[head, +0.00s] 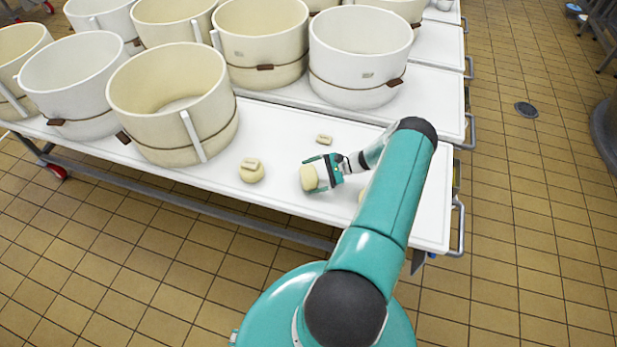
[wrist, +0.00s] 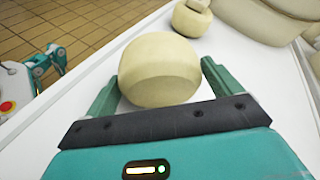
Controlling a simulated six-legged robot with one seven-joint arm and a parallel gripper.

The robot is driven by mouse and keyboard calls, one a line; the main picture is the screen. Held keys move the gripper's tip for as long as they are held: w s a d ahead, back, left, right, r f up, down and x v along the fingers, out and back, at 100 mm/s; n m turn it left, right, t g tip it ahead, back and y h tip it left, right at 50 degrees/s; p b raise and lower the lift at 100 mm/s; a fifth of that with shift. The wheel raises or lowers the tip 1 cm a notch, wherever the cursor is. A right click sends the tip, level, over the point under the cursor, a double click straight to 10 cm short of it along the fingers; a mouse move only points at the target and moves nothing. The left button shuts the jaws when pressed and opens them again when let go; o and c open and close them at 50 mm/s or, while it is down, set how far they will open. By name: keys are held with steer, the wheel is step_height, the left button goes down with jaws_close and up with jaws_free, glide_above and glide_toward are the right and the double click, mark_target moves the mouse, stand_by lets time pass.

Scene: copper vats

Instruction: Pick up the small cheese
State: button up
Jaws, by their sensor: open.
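A pale, round cheese (head: 308,178) stands on the white table near its front edge. It also shows large in the wrist view (wrist: 158,70). My gripper (head: 314,176) is open around this cheese, with one green finger on each side. In the wrist view, the fingers of my gripper (wrist: 162,75) show small gaps to the cheese, and I cannot tell whether either one touches it. A second round cheese (head: 252,172) stands to the left with a small block on top. It is at the top of the wrist view (wrist: 188,20).
The white table (head: 285,125) carries several large cream vats (head: 172,102) at the back and left. A small pale block (head: 324,139) lies behind my gripper. Another pale thing (head: 362,195) is mostly hidden by my arm. A metal handle (head: 457,228) is at the right end.

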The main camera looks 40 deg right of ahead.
mark_target(308, 172)
steer(key=shift+x, duration=1)
steer(key=c, duration=1)
steer(key=shift+r, duration=0.5)
step_height(308, 172, up, 2)
steer(key=shift+r, duration=0.1)
steer(key=a+r, duration=0.3)
steer(key=a, duration=0.1)
steer(key=s+a+r, duration=0.1)
steer(key=a+r, duration=0.2)
steer(key=a, duration=0.2)
steer(key=s+a+r, duration=0.1)
steer(key=a+r, duration=0.2)
steer(key=a, duration=0.2)
steer(key=shift+r, duration=0.4)
steer(key=shift+f, duration=0.1)
